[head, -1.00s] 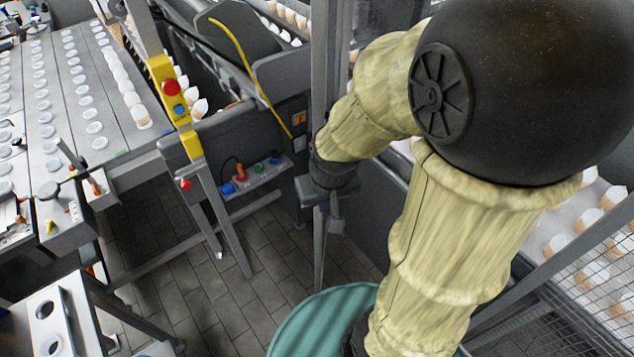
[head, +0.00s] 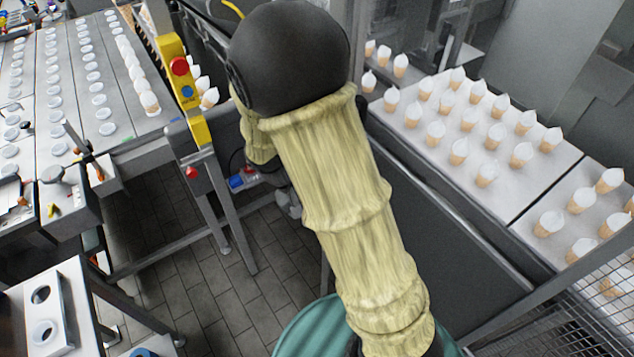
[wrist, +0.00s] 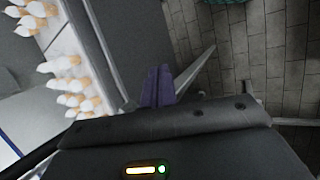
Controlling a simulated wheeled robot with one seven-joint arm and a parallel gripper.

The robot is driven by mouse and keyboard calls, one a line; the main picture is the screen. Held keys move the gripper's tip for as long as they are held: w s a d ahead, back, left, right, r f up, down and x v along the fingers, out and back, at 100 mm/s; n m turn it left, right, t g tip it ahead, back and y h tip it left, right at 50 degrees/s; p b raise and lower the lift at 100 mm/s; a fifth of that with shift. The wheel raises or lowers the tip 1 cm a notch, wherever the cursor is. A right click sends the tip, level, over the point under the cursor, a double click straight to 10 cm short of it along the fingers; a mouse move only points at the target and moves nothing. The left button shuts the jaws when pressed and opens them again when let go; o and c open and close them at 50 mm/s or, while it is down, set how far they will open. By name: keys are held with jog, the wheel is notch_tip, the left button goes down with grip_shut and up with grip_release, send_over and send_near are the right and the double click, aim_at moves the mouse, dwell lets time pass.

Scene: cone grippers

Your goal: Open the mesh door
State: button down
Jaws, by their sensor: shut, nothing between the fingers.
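A wire mesh panel (head: 606,290) with a grey frame bar (head: 570,280) shows at the lower right of the head view. Whether it is the mesh door or a fixed part cannot be told, and no handle shows on it. My gripper (wrist: 157,74) is in the wrist view, its dark fingers together and empty. It points down past a grey machine edge toward the tiled floor. In the head view my arm hides most of it. The mesh panel is well to the right of my gripper and apart from it.
A conveyor (head: 465,130) with several filled cones runs along the right. A cone tray table (head: 120,90) stands at the left, with a yellow button post (head: 184,85) beside it. Open tiled floor (head: 240,300) lies between. A green round surface (head: 300,330) is at the bottom.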

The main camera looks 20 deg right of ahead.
jog(key=w+a+f+n+t+h+b, duration=0.2)
jog(key=w+a+t+h+b, duration=0.3)
jog(key=w+a+t+h, duration=0.3)
jog(key=w+a+f+h, duration=0.1)
jog(key=w+a+h, duration=0.1)
jog(key=h, duration=0.1)
jog(key=shift+w+a+f, duration=0.2)
jog(key=shift+w+a, duration=0.2)
jog(key=shift+s, duration=0.1)
jog(key=s+p+x, duration=0.1)
jog(key=p+x, duration=0.1)
jog(key=x, duration=0.4)
jog(key=s+d+p+x, duration=0.1)
jog(key=p+x, duration=0.1)
jog(key=x, duration=0.5)
jog(key=shift+s+p, duration=0.35)
jog(key=shift+s, duration=0.05)
jog(key=shift+s+d+r, duration=0.1)
